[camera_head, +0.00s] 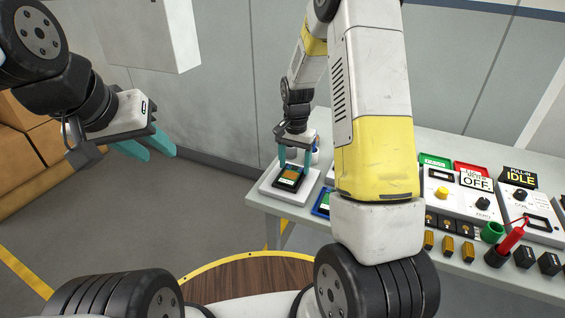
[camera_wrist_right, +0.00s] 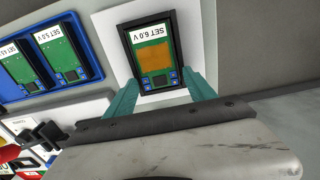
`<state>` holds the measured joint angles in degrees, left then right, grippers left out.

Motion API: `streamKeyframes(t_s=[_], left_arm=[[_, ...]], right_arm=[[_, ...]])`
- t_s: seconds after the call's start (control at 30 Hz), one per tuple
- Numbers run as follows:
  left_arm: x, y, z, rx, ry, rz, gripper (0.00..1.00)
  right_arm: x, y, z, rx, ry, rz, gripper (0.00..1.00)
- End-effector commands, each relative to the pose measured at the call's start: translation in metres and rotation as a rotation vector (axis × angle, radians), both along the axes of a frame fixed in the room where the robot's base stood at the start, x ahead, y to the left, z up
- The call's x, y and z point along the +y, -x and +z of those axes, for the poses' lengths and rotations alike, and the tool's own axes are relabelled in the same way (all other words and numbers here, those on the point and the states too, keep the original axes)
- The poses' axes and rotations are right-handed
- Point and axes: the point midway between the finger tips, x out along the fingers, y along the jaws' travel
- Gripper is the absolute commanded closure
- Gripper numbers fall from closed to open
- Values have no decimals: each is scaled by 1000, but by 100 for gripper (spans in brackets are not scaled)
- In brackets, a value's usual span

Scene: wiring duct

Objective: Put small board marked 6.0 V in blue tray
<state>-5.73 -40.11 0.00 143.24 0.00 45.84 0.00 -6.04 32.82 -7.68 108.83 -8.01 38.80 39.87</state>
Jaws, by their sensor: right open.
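The small board marked 6.0 V (camera_wrist_right: 155,53) is green with an orange screen and lies in a black frame on a white stand (camera_wrist_right: 104,22). In the head view the board (camera_head: 289,179) sits at the table's left end. My right gripper (camera_wrist_right: 163,84) is open, its teal fingertips on either side of the board's near end; whether they touch it I cannot tell. In the head view the right gripper (camera_head: 294,163) points down over the board. The blue tray (camera_wrist_right: 92,83) is beside the stand and holds boards. My left gripper (camera_head: 158,150) is open and empty, away from the table.
The tray (camera_head: 321,204) is partly hidden by my right arm in the head view. Brown boxes (camera_head: 30,150) stand at the left.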

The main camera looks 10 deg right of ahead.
Motion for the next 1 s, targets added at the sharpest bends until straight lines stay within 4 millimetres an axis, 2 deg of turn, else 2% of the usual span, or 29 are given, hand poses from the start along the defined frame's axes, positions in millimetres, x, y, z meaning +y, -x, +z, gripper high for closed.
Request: streamKeyframes(t_s=[0.1, 0.33, 0.37, 0.57, 1.0], left_arm=[[0, 0, 0, 0, 0, 0, 64], [0, 0, 0, 0, 0, 0, 64], [0, 0, 0, 0, 0, 0, 64], [0, 0, 0, 0, 0, 0, 64], [0, 0, 0, 0, 0, 0, 64]], right_arm=[[0, 0, 0, 0, 0, 0, 36], [0, 0, 0, 0, 0, 0, 82], [0, 0, 0, 0, 0, 0, 83], [0, -1, 3, -1, 0, 0, 83], [0, 0, 25, -1, 1, 0, 83]])
